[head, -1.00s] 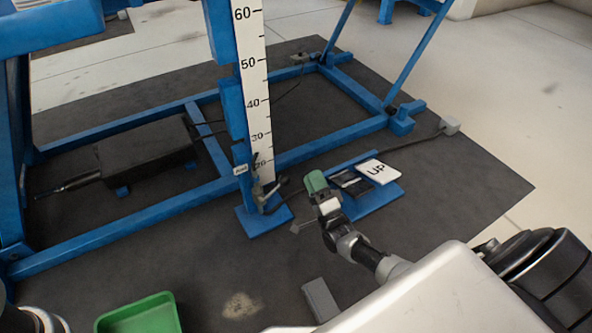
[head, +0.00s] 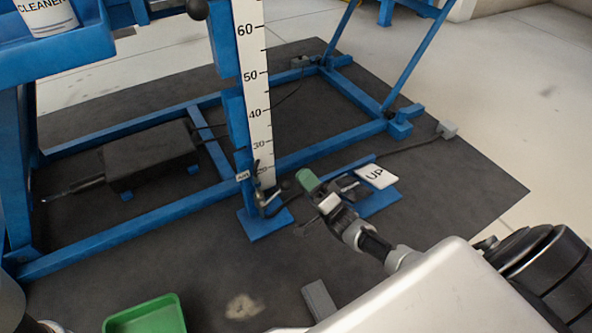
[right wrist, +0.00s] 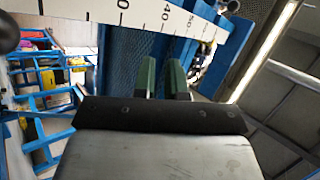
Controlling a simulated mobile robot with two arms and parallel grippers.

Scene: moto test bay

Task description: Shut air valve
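The air valve (head: 262,201) is a small metal fitting with a lever, low on the blue post beside the measuring scale. A small white AIR label (head: 242,176) sits just above it. My right gripper (head: 306,180), with green fingertips, is a short way right of the valve in the head view, apart from it as far as I can tell. In the right wrist view, the two green fingers (right wrist: 163,78) stand apart with nothing between them. I cannot make out the valve in that view. My left gripper is not in view.
The white scale (head: 254,90) runs up the post. A pedal with a white UP plate (head: 376,176) lies right of my right gripper. A green tray (head: 146,316) is at the bottom left. Blue frame rails (head: 150,222) cross the dark mat. A cleaner container (head: 48,14) stands top left.

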